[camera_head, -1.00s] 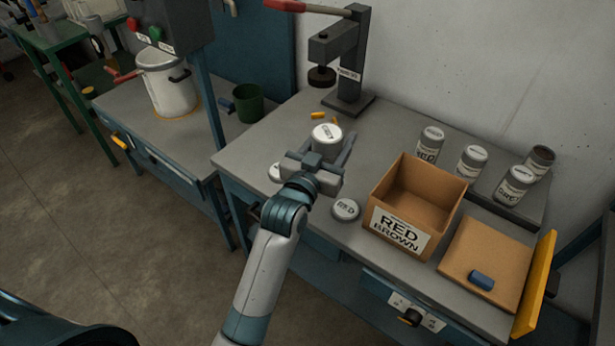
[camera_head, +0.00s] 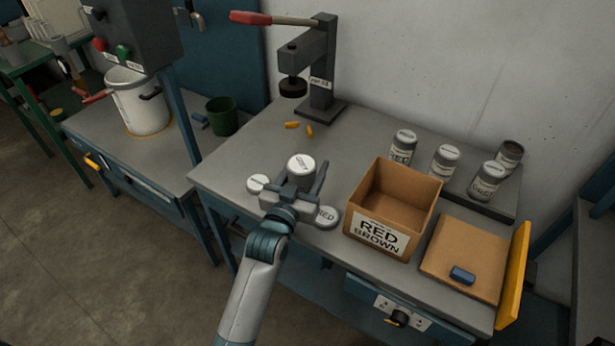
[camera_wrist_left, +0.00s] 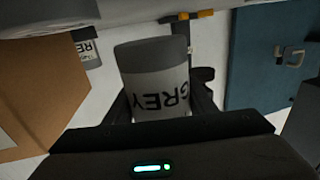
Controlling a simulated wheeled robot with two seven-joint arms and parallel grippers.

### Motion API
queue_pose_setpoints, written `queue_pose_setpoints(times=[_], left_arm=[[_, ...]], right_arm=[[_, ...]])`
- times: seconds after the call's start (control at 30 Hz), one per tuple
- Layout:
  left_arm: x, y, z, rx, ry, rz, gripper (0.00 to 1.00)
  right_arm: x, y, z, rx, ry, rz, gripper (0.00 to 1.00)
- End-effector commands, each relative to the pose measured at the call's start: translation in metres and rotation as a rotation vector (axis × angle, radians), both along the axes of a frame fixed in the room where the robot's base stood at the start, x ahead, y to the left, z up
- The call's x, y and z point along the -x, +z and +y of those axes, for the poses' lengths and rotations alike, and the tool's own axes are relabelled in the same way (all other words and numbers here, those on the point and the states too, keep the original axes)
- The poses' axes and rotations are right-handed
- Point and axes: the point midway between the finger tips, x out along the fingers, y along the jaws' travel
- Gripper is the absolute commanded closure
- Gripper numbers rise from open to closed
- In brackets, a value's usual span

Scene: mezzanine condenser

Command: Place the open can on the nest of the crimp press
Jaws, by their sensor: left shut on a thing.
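My left gripper (camera_head: 299,183) is shut on a can labelled GREY (camera_wrist_left: 155,85), in front of the crimp press. The head view shows this can's pale, labelled round top (camera_head: 301,166). In the left wrist view its lettering appears inverted. I cannot tell how high it is above the bench. The crimp press (camera_head: 322,70) stands at the back of the bench, its red-handled lever out to the left and its dark round head (camera_head: 293,87) over the base side. No can shows under the head. My right gripper is not in view.
A pale lid (camera_head: 257,184) and a RED lid (camera_head: 327,217) lie beside the gripper. A cardboard box marked RED BROWN (camera_head: 380,240) stands to the right. Several cans stand behind it; one (camera_head: 510,155) has a dark top. Yellow pieces (camera_head: 309,132) lie before the press.

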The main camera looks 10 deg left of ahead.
Motion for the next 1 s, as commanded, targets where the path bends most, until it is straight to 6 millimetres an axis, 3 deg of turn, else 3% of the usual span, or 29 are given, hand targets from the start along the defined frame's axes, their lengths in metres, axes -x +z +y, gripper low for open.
queue_pose_setpoints(times=[0.17,0.5,0.97,1.0], left_arm=[[0.0,-0.001,0.0,0.0,0.0,-0.001,0.82],[0.0,-0.035,0.0,0.0,0.0,-0.001,0.82],[0.0,-0.039,0.0,0.0,0.001,-0.003,0.82],[0.0,-0.04,0.0,0.0,0.0,0.0,0.42]], right_arm=[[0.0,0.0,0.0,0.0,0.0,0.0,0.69],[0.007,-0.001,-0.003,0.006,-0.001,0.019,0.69],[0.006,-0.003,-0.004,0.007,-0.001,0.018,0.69],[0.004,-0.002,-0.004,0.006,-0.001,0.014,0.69]])
